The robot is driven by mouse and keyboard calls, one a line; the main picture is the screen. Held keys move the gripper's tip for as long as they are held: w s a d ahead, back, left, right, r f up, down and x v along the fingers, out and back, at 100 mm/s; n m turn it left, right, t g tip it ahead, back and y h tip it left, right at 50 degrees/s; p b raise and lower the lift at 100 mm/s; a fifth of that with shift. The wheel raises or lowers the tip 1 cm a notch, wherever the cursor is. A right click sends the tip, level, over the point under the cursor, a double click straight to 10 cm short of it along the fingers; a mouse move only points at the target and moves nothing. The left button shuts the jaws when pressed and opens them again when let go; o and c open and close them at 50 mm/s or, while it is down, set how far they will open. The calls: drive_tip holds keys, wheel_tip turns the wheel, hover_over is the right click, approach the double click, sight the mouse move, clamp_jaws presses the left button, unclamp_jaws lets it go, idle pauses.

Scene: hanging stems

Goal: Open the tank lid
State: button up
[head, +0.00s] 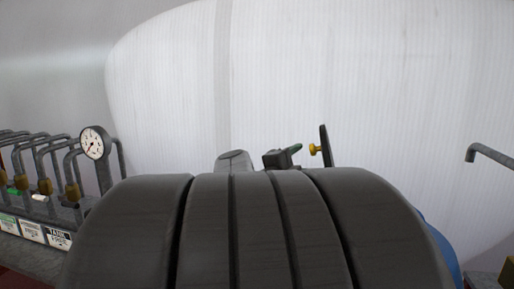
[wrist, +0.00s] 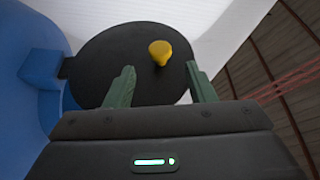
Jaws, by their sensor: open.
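The tank lid (wrist: 105,62) is a dark round disc with a yellow knob (wrist: 160,53) on its face. A blue hinge block joins it to the blue tank (wrist: 20,60) at the left of the wrist view. In the head view the lid (head: 326,146) stands nearly upright, seen almost edge-on, with the knob (head: 314,149) on its left side. My gripper (wrist: 160,70) is open and empty, its green fingers apart before the lid face. The knob lies just past the gap between them. In the head view my gripper (head: 295,149) is left of the knob, apart from it. My arm hides most of the tank.
A large white ribbed tank (head: 400,80) fills the background. A pressure gauge (head: 95,143) and a row of grey pipes with brass valves (head: 43,187) stand at the left. A bent grey pipe (head: 490,153) sticks out at the right.

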sight(312, 150)
drive_tip(key=x, duration=0.8)
drive_tip(key=shift+w+d+p, duration=0.25)
drive_tip(key=shift+w+p, duration=0.05)
drive_tip(key=shift+p, duration=0.1)
drive_tip(key=shift+c, duration=0.4)
